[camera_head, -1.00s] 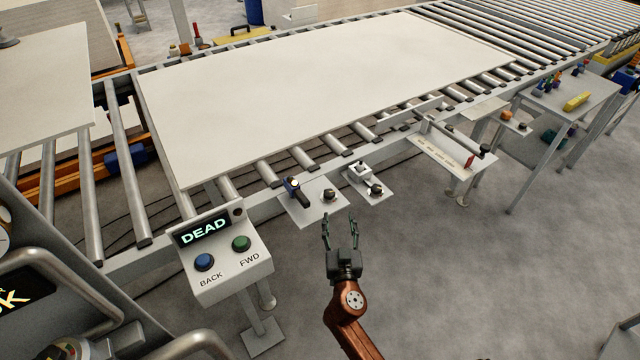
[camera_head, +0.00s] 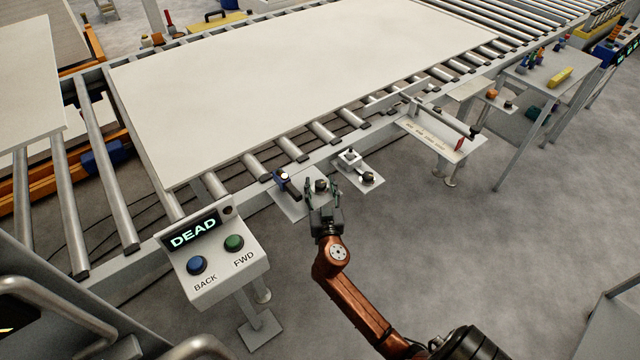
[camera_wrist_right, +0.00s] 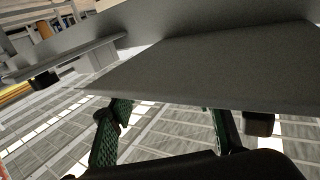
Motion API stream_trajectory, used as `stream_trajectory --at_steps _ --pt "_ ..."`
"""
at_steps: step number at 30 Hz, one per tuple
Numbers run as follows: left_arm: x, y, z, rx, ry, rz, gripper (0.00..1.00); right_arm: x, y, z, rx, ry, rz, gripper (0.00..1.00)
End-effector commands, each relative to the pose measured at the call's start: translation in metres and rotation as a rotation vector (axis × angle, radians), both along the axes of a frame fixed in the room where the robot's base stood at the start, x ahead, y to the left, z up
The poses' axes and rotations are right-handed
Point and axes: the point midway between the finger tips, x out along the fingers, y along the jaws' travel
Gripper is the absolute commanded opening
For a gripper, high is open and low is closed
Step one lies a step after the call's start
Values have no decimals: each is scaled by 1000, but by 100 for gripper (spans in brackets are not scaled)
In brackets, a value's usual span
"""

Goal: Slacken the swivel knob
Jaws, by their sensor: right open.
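Two small grey plates stick out from the conveyor's near side in the head view. The left plate (camera_head: 287,206) bears a blue-and-black handle (camera_head: 284,182) and a dark round knob (camera_head: 321,185). The right plate (camera_head: 362,187) bears a pale block (camera_head: 348,159) and another dark knob (camera_head: 367,179). I cannot tell which knob is the swivel knob. My right gripper (camera_head: 323,194) is open, its fingers upright at the left plate's front edge, close to that plate's knob. In the right wrist view, its two green fingers (camera_wrist_right: 165,130) stand apart in front of a grey plate (camera_wrist_right: 210,70). My left gripper is out of view.
A control box (camera_head: 214,259) with a DEAD display and blue and green buttons stands left of my right arm. A large pale board (camera_head: 290,80) lies on the conveyor rollers. A shelf with a bar (camera_head: 440,135) is farther right.

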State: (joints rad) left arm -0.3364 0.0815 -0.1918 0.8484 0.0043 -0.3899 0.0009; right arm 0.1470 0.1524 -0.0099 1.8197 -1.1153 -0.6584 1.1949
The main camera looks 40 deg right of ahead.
Motion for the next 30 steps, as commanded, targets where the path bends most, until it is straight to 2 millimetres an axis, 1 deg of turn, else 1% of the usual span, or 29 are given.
stream_trajectory --at_steps 3,10,27,28,30 --pt "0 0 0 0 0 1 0 4 -2 1 -1 -1 0 46" --pt "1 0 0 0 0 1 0 4 -2 1 -1 -1 0 45" --pt "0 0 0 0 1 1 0 4 -2 0 -1 -1 0 6" --pt "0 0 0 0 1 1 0 3 -2 0 0 0 0 4" --pt "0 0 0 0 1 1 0 3 -2 0 0 0 1 3"
